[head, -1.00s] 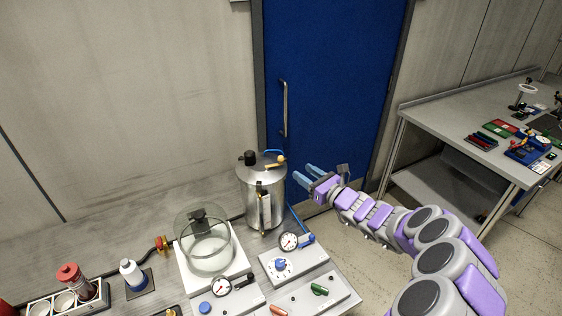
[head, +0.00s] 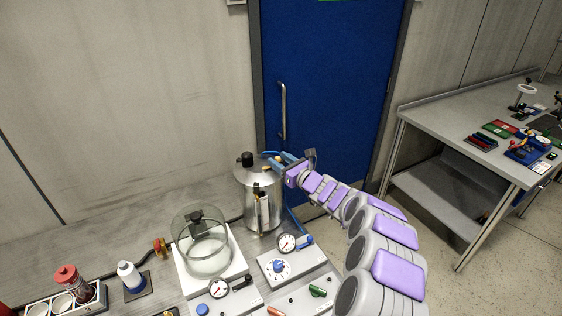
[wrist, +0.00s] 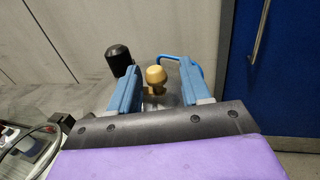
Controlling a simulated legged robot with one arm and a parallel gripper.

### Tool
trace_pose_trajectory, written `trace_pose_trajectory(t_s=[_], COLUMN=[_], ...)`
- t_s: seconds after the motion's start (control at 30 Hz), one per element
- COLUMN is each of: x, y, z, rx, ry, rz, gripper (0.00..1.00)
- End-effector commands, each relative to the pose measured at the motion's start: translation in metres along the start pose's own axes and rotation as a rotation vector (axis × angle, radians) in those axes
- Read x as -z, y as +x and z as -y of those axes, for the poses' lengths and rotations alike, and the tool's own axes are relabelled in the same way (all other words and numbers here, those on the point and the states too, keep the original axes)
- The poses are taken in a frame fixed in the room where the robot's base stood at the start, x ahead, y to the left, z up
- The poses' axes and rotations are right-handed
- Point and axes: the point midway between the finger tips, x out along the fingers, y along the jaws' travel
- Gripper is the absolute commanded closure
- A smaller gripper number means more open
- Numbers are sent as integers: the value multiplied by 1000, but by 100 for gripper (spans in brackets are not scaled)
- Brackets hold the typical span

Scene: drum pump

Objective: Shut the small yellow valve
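The small yellow valve (wrist: 156,75) is a rounded knob on top of the steel drum (head: 262,200). In the wrist view it stands between the two blue fingers of my gripper (wrist: 158,70), with a gap on each side. In the head view my gripper (head: 279,160) is at the top right of the drum, and the fingers largely cover the valve. My gripper is open and holds nothing. The valve's stem and base are partly hidden in the wrist view.
A black knob (wrist: 119,60) stands left of the valve on the drum lid. A blue hose (wrist: 190,72) curves behind the right finger. A glass chamber (head: 204,245) and a gauge box (head: 291,262) stand nearby on the bench. A blue door (head: 330,90) is behind.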

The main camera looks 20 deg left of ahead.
Motion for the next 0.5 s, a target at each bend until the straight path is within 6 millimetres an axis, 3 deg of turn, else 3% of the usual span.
trace_pose_trajectory(t_s=[0.5], x=[-1], y=[-2], z=[0], rx=[-2], ry=[1], rz=[3], gripper=[100])
